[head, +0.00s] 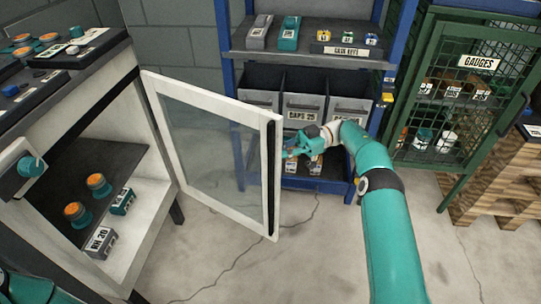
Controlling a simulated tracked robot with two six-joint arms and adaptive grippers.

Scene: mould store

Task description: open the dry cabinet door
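The dry cabinet (150,215) stands at the left, with its front open. Its white-framed glass door (215,155) is swung well out from the cabinet, hinged on the far side. A dark vertical strip (271,180) runs along the door's free edge. My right gripper (290,150) is at that free edge, on its right side. Its fingertips are small and partly lost against the door edge and the bins behind, so I cannot tell whether they are closed or touching. My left arm shows only at the bottom left corner, and its gripper is out of view.
A blue rack (228,75) with labelled bins (303,106) stands behind the door. A green mesh gauges cabinet (435,85) and wooden pallets (490,185) are at the right. Jars (98,184) and a RH 20 box (101,242) sit inside the cabinet. The floor in front is clear.

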